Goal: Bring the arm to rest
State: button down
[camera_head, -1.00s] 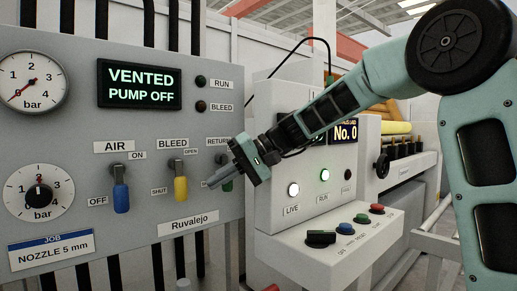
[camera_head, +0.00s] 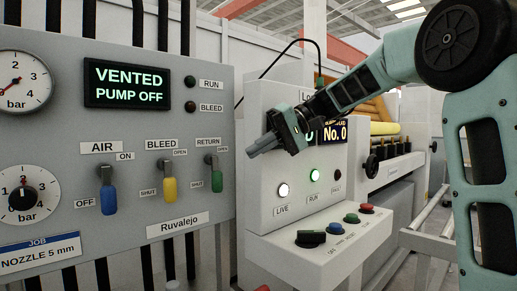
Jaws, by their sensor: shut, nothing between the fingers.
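My gripper (camera_head: 263,146) is shut and empty. It hangs in the air in front of the white control box, pointing left toward the grey panel, apart from both as far as I can see. My arm comes in from the right, bent at a large round joint. The arm and gripper hide part of the white box's upper displays, though "No. 0" on one display (camera_head: 333,132) is readable.
The grey panel (camera_head: 125,135) has blue (camera_head: 109,199), yellow (camera_head: 170,189) and green (camera_head: 217,180) levers, all hanging down. Its screen (camera_head: 127,84) reads "VENTED PUMP OFF". The white box (camera_head: 262,215) has lit LIVE and RUN lamps, a black switch and several buttons.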

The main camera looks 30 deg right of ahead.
jog(key=s+a+f+n+g+h+p, duration=0.1)
jog(key=s+a+f+g+h+p, duration=0.1)
jog(key=s+a+f, duration=0.5)
jog(key=s+a+f+n+g+h+p, duration=0.1)
jog(key=s+a+f+g+h+p, duration=0.15)
jog(key=a+f, duration=0.5)
jog(key=s+a+f+n+h, duration=0.1)
jog(key=s+f+n+h, duration=0.1)
jog(key=s, duration=0.4)
jog(key=s+a+f+n+h+p, duration=0.1)
jog(key=s+f+n+h, duration=0.1)
jog(key=s+f, duration=0.2)
jog(key=s+a+f+n+h+p, duration=0.1)
jog(key=s+a+f+n+h, duration=0.1)
jog(key=s, duration=0.6)
jog(key=shift+s+f, duration=0.25)
jog(key=shift+f, duration=0.25)
